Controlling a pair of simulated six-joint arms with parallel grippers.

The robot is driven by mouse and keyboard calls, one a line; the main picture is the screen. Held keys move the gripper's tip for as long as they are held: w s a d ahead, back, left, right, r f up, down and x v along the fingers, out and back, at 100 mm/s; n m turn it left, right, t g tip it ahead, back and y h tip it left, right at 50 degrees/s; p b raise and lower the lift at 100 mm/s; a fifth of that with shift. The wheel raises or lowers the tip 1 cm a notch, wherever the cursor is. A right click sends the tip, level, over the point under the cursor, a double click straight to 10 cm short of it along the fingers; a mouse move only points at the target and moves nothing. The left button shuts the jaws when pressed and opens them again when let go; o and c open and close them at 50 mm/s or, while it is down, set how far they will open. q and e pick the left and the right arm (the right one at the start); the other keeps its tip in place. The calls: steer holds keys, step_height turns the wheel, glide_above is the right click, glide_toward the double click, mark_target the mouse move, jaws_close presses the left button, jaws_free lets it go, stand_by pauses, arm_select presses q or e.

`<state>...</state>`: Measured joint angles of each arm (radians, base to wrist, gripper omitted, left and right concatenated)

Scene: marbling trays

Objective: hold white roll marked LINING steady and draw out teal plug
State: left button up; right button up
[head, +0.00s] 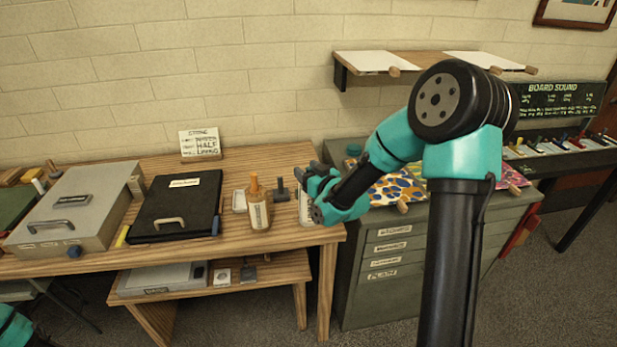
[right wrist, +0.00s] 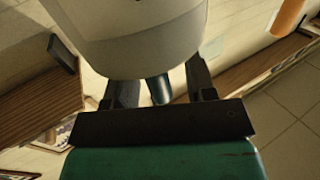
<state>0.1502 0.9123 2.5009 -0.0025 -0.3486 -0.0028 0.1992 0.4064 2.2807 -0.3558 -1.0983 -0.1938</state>
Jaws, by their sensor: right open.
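The white roll (right wrist: 135,35) fills the top middle of the right wrist view; its LINING marking cannot be read there. The dark teal plug (right wrist: 158,90) sticks out from under the roll's near end. My right gripper (right wrist: 160,80) is open, with one finger on each side of the plug; whether either touches it cannot be told. In the head view my right gripper (head: 308,181) is over the right end of the wooden table. A pale upright piece (head: 304,207), perhaps the roll, shows partly behind it. The plug is hidden there. My left gripper is out of view.
A bottle with an orange top (head: 258,210) stands just left of the right gripper. A black case (head: 177,228) and a grey case (head: 75,213) lie further left on the table. A grey cabinet (head: 385,275) with patterned sheets stands to the right.

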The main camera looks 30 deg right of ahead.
steer(key=shift+w, duration=0.5)
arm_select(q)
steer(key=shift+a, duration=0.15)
arm_select(e)
steer(key=c, duration=0.9)
steer(key=o, duration=0.9)
